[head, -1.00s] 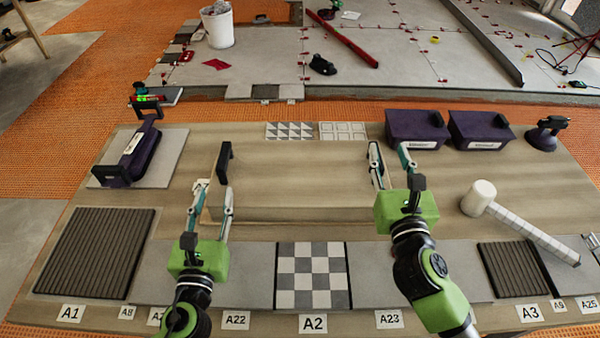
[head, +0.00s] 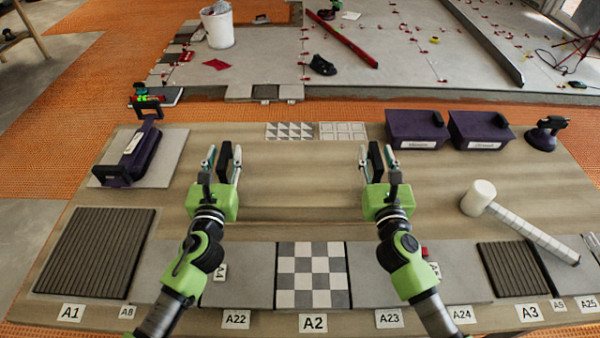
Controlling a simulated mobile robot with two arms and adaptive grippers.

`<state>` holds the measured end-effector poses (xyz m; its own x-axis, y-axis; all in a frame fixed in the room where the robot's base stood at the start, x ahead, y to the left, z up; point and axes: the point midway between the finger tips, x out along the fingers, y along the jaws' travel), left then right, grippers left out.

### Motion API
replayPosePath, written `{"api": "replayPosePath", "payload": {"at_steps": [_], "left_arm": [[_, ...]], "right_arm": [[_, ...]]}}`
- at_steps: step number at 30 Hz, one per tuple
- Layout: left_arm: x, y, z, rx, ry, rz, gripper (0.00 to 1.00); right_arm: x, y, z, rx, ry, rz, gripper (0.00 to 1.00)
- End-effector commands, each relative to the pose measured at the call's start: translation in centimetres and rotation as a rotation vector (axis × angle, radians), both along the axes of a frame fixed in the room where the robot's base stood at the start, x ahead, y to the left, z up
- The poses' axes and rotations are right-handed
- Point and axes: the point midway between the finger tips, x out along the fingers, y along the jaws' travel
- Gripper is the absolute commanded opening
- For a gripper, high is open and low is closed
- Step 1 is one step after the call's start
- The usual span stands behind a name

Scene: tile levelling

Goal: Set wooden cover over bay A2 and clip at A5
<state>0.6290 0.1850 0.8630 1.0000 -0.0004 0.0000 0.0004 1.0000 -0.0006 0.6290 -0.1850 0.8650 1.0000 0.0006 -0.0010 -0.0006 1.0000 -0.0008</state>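The wooden cover (head: 300,180) is a wide board lying flat on the wood-toned table, with an upright black handle at each end. My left gripper (head: 222,160) is open, with its fingers on either side of the left handle. My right gripper (head: 377,160) is open, with its fingers around the right handle. I cannot tell whether the fingers touch the handles. Bay A2 shows a grey-and-white checkered tile (head: 312,275), in front of the cover, above the A2 label (head: 313,323). The A5 label (head: 558,305) is at the right. I cannot make out a clip there.
Ribbed dark panels lie at A1 (head: 95,253) and A3 (head: 514,270). A white mallet (head: 520,225) lies at the right. Two purple boxes (head: 417,128) (head: 482,130) stand at the back right. A purple handled tool (head: 130,158) sits on a grey slab at the left.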

Motion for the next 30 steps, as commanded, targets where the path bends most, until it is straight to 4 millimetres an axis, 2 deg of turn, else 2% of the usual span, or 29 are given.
{"api": "replayPosePath", "payload": {"at_steps": [8, 9, 12, 13, 21, 30], "left_arm": [[0.1, 0.0, 0.0, 0.000, 0.000, 0.000, 0.35], [0.1, 0.0, 0.0, 0.000, 0.000, 0.000, 0.30], [0.1, 0.0, 0.0, 0.000, 0.000, 0.000, 0.04], [0.1, 0.0, 0.0, 0.000, 0.000, 0.000, 0.00], [0.1, 0.0, 0.0, 0.000, 0.000, 0.000, 0.00], [0.1, 0.0, 1.0, 0.000, -0.003, -0.001, 0.00]], "right_arm": [[0.1, 0.0, 0.0, 0.000, 0.000, 0.000, 0.35], [0.1, 0.0, 0.0, 0.000, 0.000, 0.000, 0.30], [0.1, 0.0, 0.0, 0.000, 0.000, 0.000, 0.04], [0.1, 0.0, 0.0, 0.000, 0.000, 0.000, 0.00], [0.1, 0.0, 0.0, 0.000, 0.000, 0.000, 0.00], [0.1, 0.0, 1.1, 0.000, -0.004, 0.001, 0.00]]}}
